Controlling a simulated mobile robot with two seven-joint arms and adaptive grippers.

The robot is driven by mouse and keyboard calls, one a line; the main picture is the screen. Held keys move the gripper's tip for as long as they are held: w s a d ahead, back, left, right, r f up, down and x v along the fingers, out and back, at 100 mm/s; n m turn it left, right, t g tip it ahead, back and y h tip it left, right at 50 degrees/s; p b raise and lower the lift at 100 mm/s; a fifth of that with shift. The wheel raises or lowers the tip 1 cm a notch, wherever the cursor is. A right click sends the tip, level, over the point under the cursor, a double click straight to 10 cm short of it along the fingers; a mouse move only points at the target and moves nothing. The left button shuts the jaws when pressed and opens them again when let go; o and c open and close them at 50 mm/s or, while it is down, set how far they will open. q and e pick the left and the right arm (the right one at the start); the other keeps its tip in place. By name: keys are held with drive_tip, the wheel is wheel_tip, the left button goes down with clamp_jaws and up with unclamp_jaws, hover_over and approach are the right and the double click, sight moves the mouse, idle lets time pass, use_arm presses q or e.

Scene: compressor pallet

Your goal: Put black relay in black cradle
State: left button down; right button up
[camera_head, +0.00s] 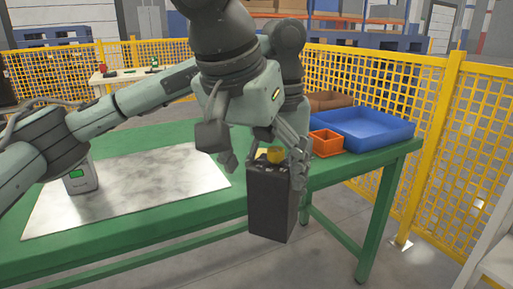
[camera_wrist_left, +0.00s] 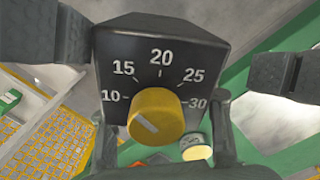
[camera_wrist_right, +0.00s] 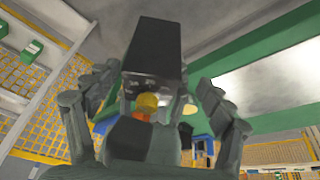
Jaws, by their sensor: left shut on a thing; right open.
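The black relay (camera_head: 272,205) is a tall dark box with a yellow knob, held off the floor at the table's front edge. In the left wrist view its dial face (camera_wrist_left: 163,55), marked 10 to 30, is close. My left gripper (camera_wrist_left: 165,145) is shut on the relay, with its fingers along the sides. My right gripper (camera_head: 262,165) is open; in the right wrist view its fingers (camera_wrist_right: 155,90) stand apart on either side of the relay (camera_wrist_right: 155,50). I cannot tell whether they touch it. I cannot make out the black cradle in any view.
A green table (camera_head: 150,230) bears a pale metal sheet (camera_head: 130,190) with a grey device (camera_head: 80,180) at its left. A blue tray (camera_head: 365,128) and an orange bin (camera_head: 326,141) stand at the right end. Yellow mesh fencing (camera_head: 440,130) runs behind and right.

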drive_tip(key=shift+f, duration=0.15)
use_arm(q)
drive_tip(key=shift+s+d+r, duration=0.1)
drive_tip(key=shift+d, duration=0.05)
use_arm(e)
drive_tip(key=shift+w+a, duration=0.1)
drive_tip(key=c, duration=1.5)
use_arm(q)
drive_tip(key=c, duration=0.5)
unclamp_jaws()
drive_tip(key=shift+s+d, duration=0.1)
drive_tip(key=shift+c, duration=0.2)
use_arm(e)
drive_tip(key=shift+c, duration=0.2)
